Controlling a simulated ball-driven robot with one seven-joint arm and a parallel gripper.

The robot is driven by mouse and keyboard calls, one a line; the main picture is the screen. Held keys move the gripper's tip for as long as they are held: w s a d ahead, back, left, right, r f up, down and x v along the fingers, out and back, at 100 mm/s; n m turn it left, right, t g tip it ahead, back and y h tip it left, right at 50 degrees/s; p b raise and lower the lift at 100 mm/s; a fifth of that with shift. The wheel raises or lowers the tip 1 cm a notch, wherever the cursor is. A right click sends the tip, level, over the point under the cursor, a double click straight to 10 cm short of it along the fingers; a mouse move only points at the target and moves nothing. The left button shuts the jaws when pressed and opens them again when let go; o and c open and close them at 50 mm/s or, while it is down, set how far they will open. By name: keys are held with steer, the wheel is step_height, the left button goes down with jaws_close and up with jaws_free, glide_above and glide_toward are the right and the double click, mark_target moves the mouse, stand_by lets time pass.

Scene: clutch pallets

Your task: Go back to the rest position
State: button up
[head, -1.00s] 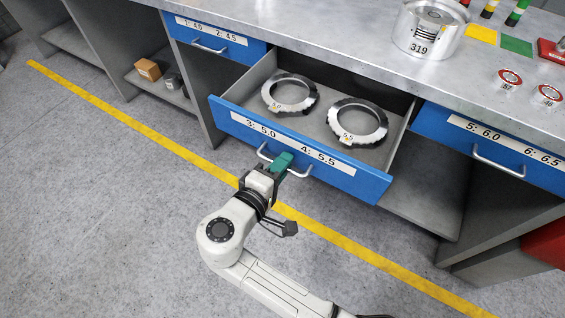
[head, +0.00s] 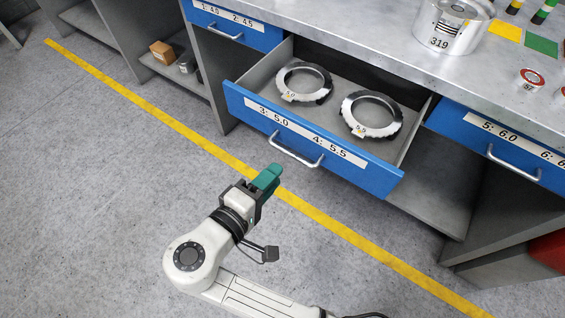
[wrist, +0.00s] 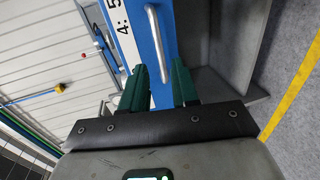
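My gripper (head: 267,179) is in front of the open middle drawer, over the floor near the yellow line, apart from the drawer handle (head: 296,149). In the wrist view its two green fingers (wrist: 160,88) stand apart with nothing between them. The handle also shows in the wrist view (wrist: 157,45), beyond the fingers. The blue-fronted drawer (head: 310,140), labelled 3: 5.0 and 4: 5.5, stands pulled out. Two metal rings lie in it, the left ring (head: 304,83) and the right ring (head: 371,115).
The workbench (head: 360,35) carries a metal cylinder marked 319 (head: 447,28). A closed drawer (head: 500,140) is on the right, another (head: 235,22) on the left. A small box (head: 162,51) sits on a low shelf. The grey floor (head: 90,200) at left is clear.

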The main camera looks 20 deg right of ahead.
steer(key=shift+v, duration=1)
steer(key=s+d+f+m+g+y+p, duration=0.2)
steer(key=s+d+f+g, duration=0.1)
steer(key=d, duration=0.5)
steer(key=s+d+f+m+g+y+p, duration=0.1)
steer(key=s+d+f+g+y+p, duration=0.2)
steer(key=d, duration=0.5)
steer(key=s+d+m+g+y+p, duration=0.1)
steer(key=s+d+m+y+p, duration=0.1)
steer(key=s, duration=0.4)
steer(key=s+d+m+g+y+p, duration=0.1)
steer(key=s+d+m+y, duration=0.1)
steer(key=s+y, duration=0.3)
steer(key=shift+s+d+r+m+p, duration=0.3)
steer(key=shift+s+d, duration=0.4)
steer(key=shift+s, duration=0.35)
